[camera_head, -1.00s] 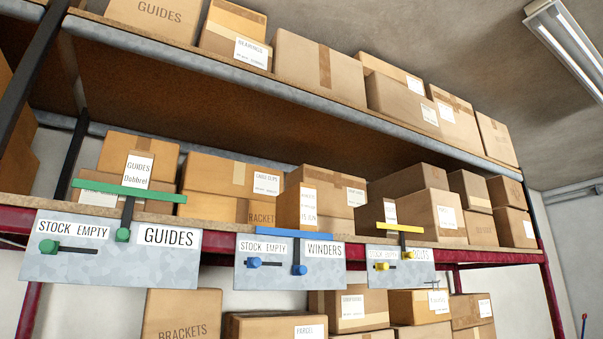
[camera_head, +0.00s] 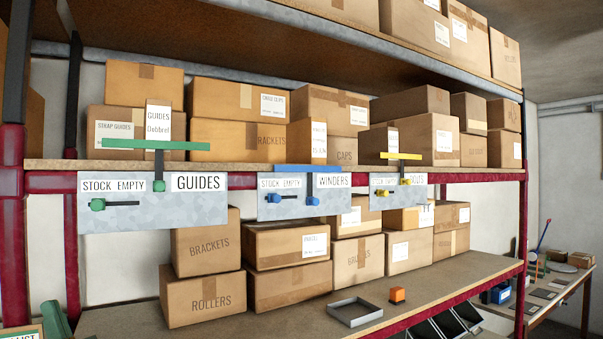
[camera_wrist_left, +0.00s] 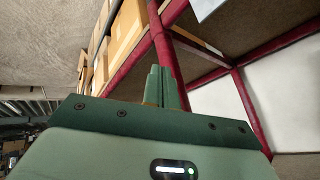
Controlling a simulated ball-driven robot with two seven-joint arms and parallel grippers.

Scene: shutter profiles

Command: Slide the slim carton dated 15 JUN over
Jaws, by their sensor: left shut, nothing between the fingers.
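Three slim cartons with white labels stand at the front of the middle shelf board (camera_head: 60,166). One stands behind the green bar (camera_head: 158,145) on the left, with a label reading GUIDES. The middle slim carton (camera_head: 319,142) stands upright behind the blue bar (camera_head: 307,168), above the WINDERS plate. Its earlier label appears to read JUN, but the date is too small to be sure. The third stands behind the yellow bar (camera_head: 401,156). My left gripper (camera_wrist_left: 160,75) is shut and empty in the left wrist view, close to red shelf framing, apart from the cartons.
Larger cartons stand behind the slim ones. Metal plates with sliders hang below the board edge. A side table (camera_head: 560,285) stands at the right. Red posts border the rack.

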